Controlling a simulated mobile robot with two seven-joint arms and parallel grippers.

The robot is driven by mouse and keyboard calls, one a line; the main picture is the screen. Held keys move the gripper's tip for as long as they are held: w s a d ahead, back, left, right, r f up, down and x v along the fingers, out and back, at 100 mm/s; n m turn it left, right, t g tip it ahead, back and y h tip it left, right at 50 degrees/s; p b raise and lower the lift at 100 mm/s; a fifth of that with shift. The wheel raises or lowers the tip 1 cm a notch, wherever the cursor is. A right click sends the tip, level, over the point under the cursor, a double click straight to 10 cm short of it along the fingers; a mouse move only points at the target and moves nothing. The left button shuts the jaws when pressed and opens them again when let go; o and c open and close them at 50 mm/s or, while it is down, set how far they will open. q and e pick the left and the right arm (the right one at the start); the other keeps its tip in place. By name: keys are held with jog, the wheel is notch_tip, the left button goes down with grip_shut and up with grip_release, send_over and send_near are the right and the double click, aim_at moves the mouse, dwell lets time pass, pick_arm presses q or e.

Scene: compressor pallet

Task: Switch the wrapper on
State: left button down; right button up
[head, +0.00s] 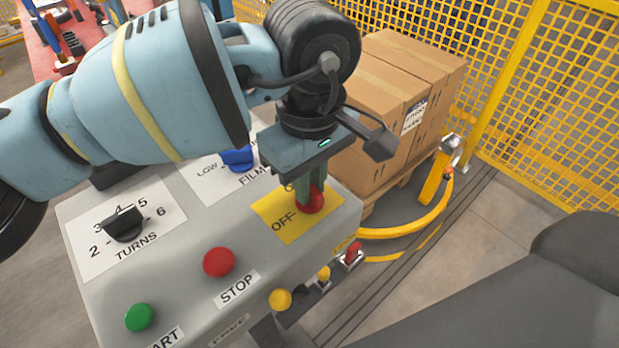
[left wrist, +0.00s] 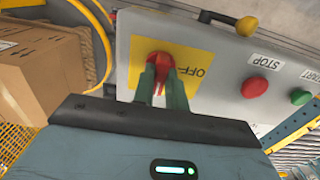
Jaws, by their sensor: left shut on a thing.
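The wrapper's grey control panel (head: 180,268) fills the lower left of the head view. On its right part is a yellow plate (head: 270,226) marked OFF with a red rotary switch (head: 313,203). My left gripper (head: 312,188) comes down from above, its green fingers shut on the red switch. The left wrist view shows the two fingertips (left wrist: 161,78) on either side of the red knob (left wrist: 160,60), in front of the yellow plate. The fingers hide part of the knob and plate. My right gripper is not in view.
The panel also has a black TURNS knob (head: 123,224), a blue FILM knob (head: 237,158), a red STOP button (head: 219,262) and a green button (head: 139,317). Cardboard boxes (head: 385,120) stand on a pallet behind, by a yellow mesh fence (head: 540,90).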

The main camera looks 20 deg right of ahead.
pick_arm(q)
jog(key=c, duration=1.4)
grip_release()
jog(key=shift+c, duration=0.2)
notch_tip(320, 180, up, 8)
jog(key=shift+f, duration=0.1)
